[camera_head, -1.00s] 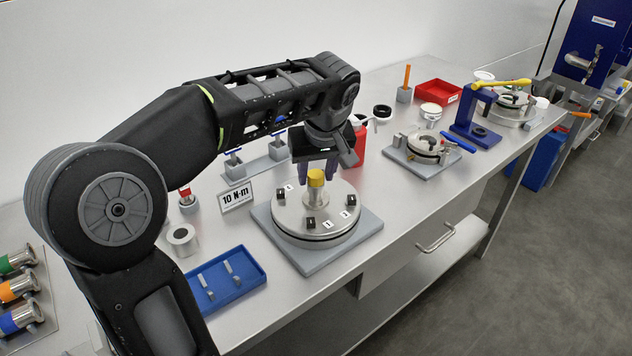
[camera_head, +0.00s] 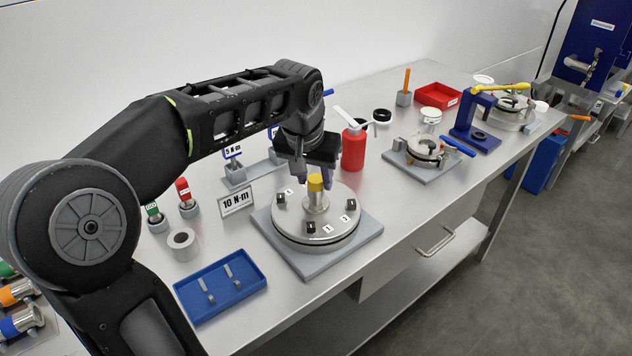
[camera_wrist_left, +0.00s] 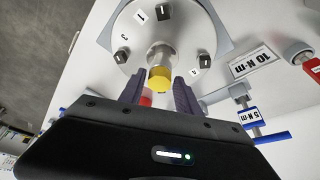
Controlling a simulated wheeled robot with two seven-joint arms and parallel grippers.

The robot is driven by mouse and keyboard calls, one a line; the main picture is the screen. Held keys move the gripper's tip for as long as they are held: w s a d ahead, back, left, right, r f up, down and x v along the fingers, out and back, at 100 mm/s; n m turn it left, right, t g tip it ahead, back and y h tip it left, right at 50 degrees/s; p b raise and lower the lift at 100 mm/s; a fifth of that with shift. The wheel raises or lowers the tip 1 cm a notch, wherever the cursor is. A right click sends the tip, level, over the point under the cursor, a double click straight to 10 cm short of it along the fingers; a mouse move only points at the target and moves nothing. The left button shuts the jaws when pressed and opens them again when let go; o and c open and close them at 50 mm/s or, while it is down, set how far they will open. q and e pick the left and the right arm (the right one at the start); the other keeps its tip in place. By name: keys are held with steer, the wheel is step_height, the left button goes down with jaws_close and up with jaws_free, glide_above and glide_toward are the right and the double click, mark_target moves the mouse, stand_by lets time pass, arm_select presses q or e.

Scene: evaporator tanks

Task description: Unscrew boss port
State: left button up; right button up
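The boss port is a short steel post (camera_head: 316,202) with a yellow top (camera_head: 315,183), standing upright at the centre of a round steel plate (camera_head: 290,222). The yellow top also shows in the left wrist view (camera_wrist_left: 160,78). My left gripper (camera_head: 313,173) is over the plate at the post's top. In the left wrist view its two fingers (camera_wrist_left: 160,90) are apart, with the yellow top in line between their tips. I cannot tell whether either finger touches it. My right gripper is not in view.
The plate sits on a grey base (camera_head: 305,263). A "10 N·m" sign (camera_head: 238,199), a blue tray (camera_head: 190,306) and a steel ring (camera_head: 181,244) stand to the left. A red bottle (camera_head: 353,150) is close behind to the right. Another fixture (camera_head: 424,148) is farther right.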

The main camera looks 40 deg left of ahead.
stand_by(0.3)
arm_select(q)
steer(key=m+h+p, duration=0.1)
steer(key=m, duration=0.1)
steer(key=shift+a+r+m, duration=0.1)
steer(key=shift+m, duration=0.3)
steer(key=shift+m+h, duration=0.4)
steer(key=shift+m, duration=0.8)
steer(key=m+h, duration=0.1)
steer(key=m, duration=0.1)
steer(key=shift+a+m+p, duration=0.15)
steer(key=shift+m+p, duration=0.15)
steer(key=shift+p, duration=0.05)
steer(key=m, duration=0.2)
steer(key=shift+w+m+g+h, duration=0.1)
steer(key=shift+m+g+h, duration=0.2)
steer(key=shift+h, duration=0.1)
